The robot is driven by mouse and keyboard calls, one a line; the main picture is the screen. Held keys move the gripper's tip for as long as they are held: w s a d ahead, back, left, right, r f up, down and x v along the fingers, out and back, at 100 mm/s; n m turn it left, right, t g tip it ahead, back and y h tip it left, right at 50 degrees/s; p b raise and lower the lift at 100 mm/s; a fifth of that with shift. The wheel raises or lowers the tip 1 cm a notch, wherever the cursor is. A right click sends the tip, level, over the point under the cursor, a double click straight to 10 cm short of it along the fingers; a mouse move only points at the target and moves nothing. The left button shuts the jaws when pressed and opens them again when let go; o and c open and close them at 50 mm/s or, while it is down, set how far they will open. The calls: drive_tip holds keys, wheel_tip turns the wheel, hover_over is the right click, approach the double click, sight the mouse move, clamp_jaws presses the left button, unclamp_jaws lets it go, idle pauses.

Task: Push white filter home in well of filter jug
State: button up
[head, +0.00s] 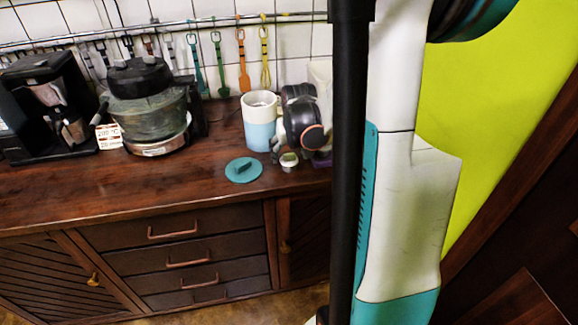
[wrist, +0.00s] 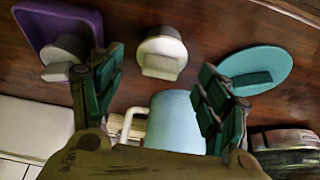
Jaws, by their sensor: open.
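The filter jug (head: 259,131), white above and light blue below, stands upright on the counter with its top open. In the wrist view the jug (wrist: 172,122) is partly hidden by my palm. A small white cylinder with a raised tab, seemingly the white filter (wrist: 162,54), stands on the counter apart from the jug; it also shows in the head view (head: 289,161). My gripper (wrist: 160,66) is open and empty above the counter, its fingers spread on either side of the white cylinder in the picture. The jug's well is not clearly visible.
A teal lid (head: 243,170) lies on the counter in front of the jug. A greyish knobbed piece (wrist: 66,56) sits on a purple tray (wrist: 88,22). A steamer-like pot (head: 148,108) and coffee machine (head: 48,105) stand left. The front left counter is clear.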

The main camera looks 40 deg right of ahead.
sight(289, 154)
drive_tip(key=shift+x, duration=1.15)
drive_tip(key=c, duration=1.1)
drive_tip(key=shift+r, duration=0.1)
wheel_tip(289, 154, up, 20)
drive_tip(key=p, duration=0.6)
drive_tip(key=shift+o, duration=0.6)
drive_tip(key=shift+c, duration=0.3)
